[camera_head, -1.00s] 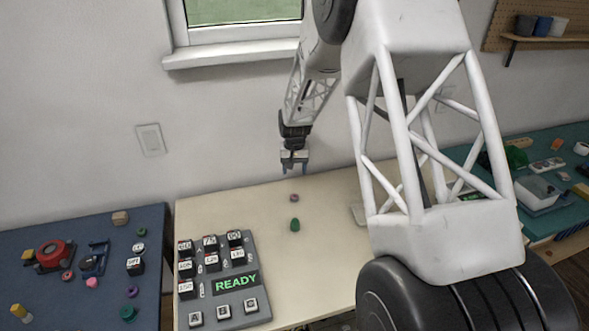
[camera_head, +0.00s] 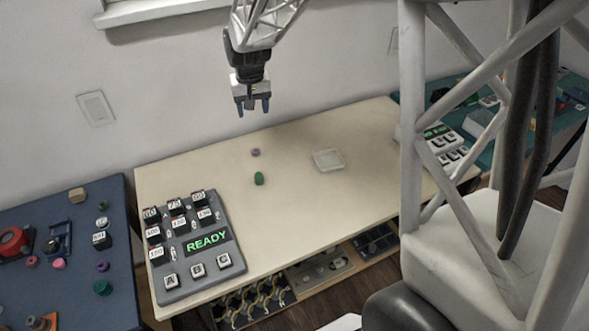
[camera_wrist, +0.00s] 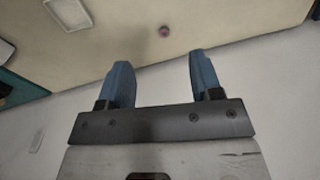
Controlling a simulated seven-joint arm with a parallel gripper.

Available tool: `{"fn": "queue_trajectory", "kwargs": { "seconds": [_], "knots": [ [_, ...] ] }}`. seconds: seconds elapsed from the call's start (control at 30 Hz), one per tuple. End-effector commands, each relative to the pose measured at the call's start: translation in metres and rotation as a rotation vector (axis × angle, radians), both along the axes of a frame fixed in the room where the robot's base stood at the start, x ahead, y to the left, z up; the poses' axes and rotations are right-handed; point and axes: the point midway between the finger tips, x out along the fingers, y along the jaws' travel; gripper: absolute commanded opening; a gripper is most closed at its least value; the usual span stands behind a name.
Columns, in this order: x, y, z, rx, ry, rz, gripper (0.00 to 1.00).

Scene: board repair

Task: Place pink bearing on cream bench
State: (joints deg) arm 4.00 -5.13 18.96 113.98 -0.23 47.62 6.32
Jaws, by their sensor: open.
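The pink bearing (camera_head: 255,152) lies on the cream bench (camera_head: 290,150), towards its back edge; in this view it looks mauve-pink. It also shows small in the wrist view (camera_wrist: 164,31), past my fingertips and between them. My gripper (camera_head: 253,108) is open and empty, in the air above the back of the bench, apart from the bearing. Its two blue fingers (camera_wrist: 158,75) are spread in the wrist view, with nothing between them.
A green part (camera_head: 259,178) stands just in front of the bearing. A shallow clear tray (camera_head: 328,160) lies to the right. A grey keypad panel reading READY (camera_head: 207,240) fills the bench's left front. A blue bench (camera_head: 112,195) with several parts is at left.

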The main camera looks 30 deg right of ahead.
Motion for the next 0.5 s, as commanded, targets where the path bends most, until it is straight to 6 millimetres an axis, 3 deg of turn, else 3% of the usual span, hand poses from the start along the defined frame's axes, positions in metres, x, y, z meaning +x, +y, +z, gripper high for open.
{"fn": "queue_trajectory", "kwargs": {
  "seconds": [0.2, 0.5],
  "knots": [
    [-0.058, 0.010, 0.038, -0.005, -0.031, 0.027, 0.59],
    [-0.139, 0.022, 0.071, -0.010, -0.067, 0.065, 0.59]
  ]
}}
